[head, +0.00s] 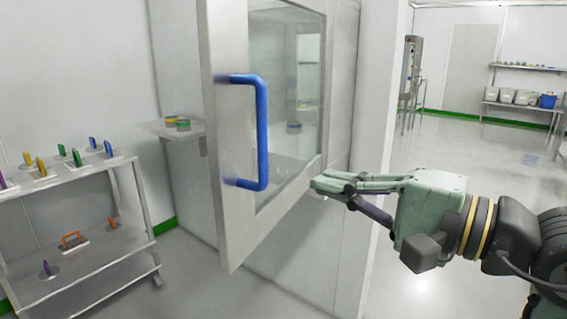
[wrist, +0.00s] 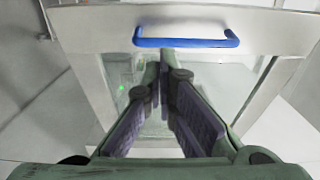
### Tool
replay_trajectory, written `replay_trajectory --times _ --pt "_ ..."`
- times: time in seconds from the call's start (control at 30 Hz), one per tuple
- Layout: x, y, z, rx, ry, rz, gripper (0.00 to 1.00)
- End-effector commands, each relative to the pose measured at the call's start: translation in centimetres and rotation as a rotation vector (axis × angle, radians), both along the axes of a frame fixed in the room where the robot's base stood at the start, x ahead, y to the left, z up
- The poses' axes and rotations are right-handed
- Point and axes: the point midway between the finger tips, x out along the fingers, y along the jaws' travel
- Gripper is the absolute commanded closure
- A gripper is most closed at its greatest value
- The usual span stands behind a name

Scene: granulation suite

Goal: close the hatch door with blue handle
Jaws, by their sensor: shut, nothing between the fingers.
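The hatch door (head: 228,170) is a pale grey frame with a glass window (head: 283,90). It stands open, swung out from the hatch into the room. Its blue handle (head: 263,130) is an upright bar near the door's free edge, and it also shows in the wrist view (wrist: 186,43) across the top. My gripper (head: 318,185) is shut and empty, by the door's lower right part. In the wrist view my fingertips (wrist: 163,62) point at the glass just below the handle in the picture. I cannot tell whether they touch the door.
A metal cart (head: 75,186) with several coloured-handled pieces stands at the left. A small ledge (head: 165,130) with green and yellow discs is behind the door. A white wall (head: 381,120) rises just behind my gripper.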

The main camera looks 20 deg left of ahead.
Motion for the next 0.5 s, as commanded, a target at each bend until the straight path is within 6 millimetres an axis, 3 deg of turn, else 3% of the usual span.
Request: replay_trajectory --times 0.2,0.5 --pt "1.5 4.4 0.3 0.001 0.002 0.006 1.0" --pt "2.7 7.6 0.1 0.002 0.002 0.003 1.0"
